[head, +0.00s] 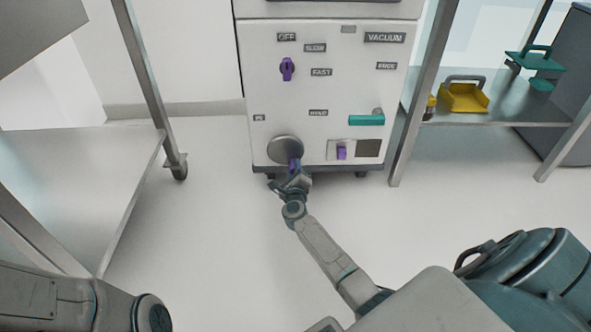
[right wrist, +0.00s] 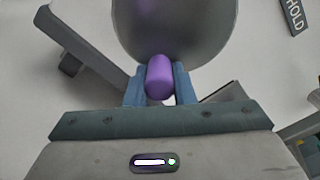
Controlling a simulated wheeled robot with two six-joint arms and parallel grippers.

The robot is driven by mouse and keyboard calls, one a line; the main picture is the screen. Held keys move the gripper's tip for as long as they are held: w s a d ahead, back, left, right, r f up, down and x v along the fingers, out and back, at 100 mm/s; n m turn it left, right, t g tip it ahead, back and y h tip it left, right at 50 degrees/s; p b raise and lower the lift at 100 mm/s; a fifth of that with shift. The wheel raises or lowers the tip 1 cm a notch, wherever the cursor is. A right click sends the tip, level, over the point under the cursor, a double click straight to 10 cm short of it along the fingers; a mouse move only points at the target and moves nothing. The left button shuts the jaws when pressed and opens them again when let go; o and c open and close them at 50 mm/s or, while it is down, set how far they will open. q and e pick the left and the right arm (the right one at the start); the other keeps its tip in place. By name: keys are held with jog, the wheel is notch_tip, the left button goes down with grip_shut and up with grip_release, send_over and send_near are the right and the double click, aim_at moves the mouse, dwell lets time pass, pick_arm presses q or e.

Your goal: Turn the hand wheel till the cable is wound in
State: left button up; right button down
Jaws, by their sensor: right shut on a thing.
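The hand wheel (head: 284,148) is a round grey disc low on the front of the white machine, left of its middle. Its purple handle (right wrist: 160,78) stands out from the disc's lower part. My right gripper (head: 293,172) reaches up to it from below. In the right wrist view, the blue fingers of this gripper (right wrist: 160,92) are shut on the purple handle, one on each side. The grey wheel (right wrist: 175,30) fills the top of that view. No cable can be made out. My left gripper is out of view.
The white machine (head: 330,100) also carries a purple knob (head: 287,69), a teal lever (head: 367,119) and a small purple switch (head: 341,153). A metal table (head: 80,180) stands left. A shelf (head: 480,117) with a yellow scoop-like thing (head: 464,97) stands right. The floor before the machine is clear.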

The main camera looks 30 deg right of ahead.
jog(key=shift+f, duration=0.1)
dwell(0.3)
jog(key=c, duration=1.2)
grip_release()
